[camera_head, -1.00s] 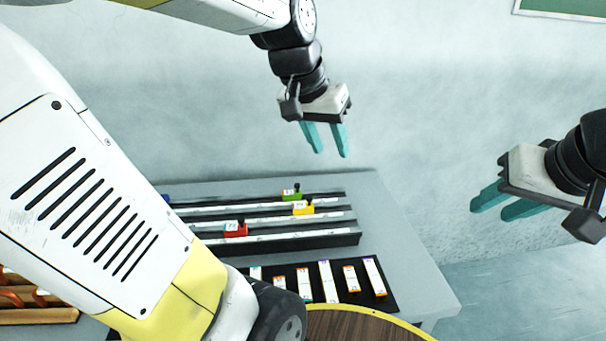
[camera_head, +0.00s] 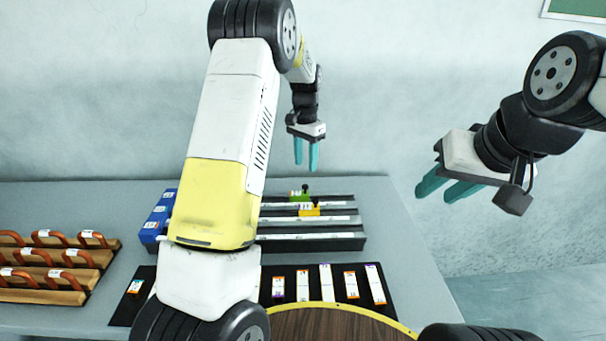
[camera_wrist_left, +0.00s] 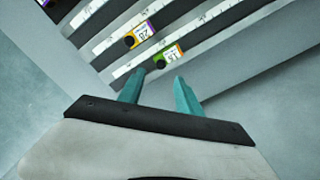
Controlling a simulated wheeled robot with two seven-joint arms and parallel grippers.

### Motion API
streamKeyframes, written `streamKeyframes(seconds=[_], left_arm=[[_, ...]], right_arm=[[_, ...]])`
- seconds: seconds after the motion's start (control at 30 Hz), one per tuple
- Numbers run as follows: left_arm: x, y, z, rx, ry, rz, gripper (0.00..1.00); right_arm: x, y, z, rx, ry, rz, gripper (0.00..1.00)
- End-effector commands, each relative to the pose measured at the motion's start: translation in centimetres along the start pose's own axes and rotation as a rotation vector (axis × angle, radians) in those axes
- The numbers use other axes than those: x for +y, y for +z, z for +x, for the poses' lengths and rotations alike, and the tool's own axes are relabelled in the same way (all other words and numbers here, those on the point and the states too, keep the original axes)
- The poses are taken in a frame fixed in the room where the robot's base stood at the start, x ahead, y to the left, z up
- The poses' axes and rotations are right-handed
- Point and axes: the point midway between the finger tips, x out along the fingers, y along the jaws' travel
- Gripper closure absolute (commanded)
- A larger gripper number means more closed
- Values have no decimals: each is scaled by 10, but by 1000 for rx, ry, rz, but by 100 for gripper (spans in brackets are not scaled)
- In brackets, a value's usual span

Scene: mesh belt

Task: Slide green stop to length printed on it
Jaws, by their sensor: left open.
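The green stop (camera_head: 301,196) with a black knob sits on the rearmost rail of the ruled rail block (camera_head: 318,244). It also shows in the left wrist view (camera_wrist_left: 173,53), just beyond the fingertips; its printed number is too small to read surely. My left gripper (camera_head: 306,167) is open and empty, above and behind the green stop; its spread fingers also show in the left wrist view (camera_wrist_left: 157,88). The yellow stop (camera_head: 309,210) sits one rail nearer. My right gripper (camera_head: 438,194) is open and empty, off to the right above the table's edge.
My left arm covers the left part of the rails. A blue block (camera_head: 158,215) stands at their left end. White labelled strips (camera_head: 326,283) lie on a black mat in front. A wooden rack with orange handles (camera_head: 60,262) is at left. The table's right side is clear.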

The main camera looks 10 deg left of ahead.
Motion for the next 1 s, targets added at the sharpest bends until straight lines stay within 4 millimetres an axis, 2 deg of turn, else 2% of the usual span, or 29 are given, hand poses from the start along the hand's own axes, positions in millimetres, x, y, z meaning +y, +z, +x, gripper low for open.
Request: streamKeyframes(seconds=[0.17, 0.4, 0.6, 0.93, 1.0], left_arm=[[-1, -2, 17, -10, 1, 7, 59], [-1, -1, 56, -10, 0, 6, 59], [-1, -1, 78, -7, 0, 5, 59], [-1, -1, 82, -6, 0, 5, 59], [-1, -1, 82, -6, 0, 5, 71]], right_arm=[[0, 0, 0, 0, 0, 0, 64], [0, 0, 0, 0, 0, 0, 64], [0, 0, 0, 0, 0, 0, 64], [0, 0, 0, 0, 0, 0, 64], [0, 0, 0, 0, 0, 0, 64]])
